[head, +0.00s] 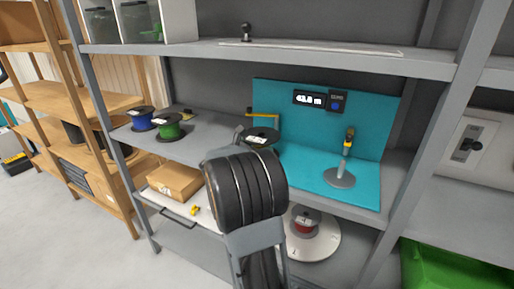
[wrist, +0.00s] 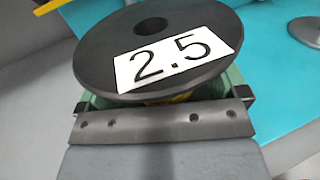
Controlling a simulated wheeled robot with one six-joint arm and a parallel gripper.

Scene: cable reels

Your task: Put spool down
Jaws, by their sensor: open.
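A spool with a dark round flange and a white "2.5" label (wrist: 110,47) fills the upper wrist view. A little yellow shows beneath its flange. In the head view, the spool (head: 262,134) is at the left end of the teal work surface (head: 305,163). My gripper (wrist: 165,99) is open, with its jaw ends on either side of the spool below the flange. I cannot tell whether the jaws touch it. The spool's underside is hidden, so its contact with the surface cannot be seen. My arm covers the area in front of it.
A blue spool (head: 141,118) and a green spool (head: 169,126) stand on the grey shelf at left. An upper shelf (head: 300,55) hangs overhead.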

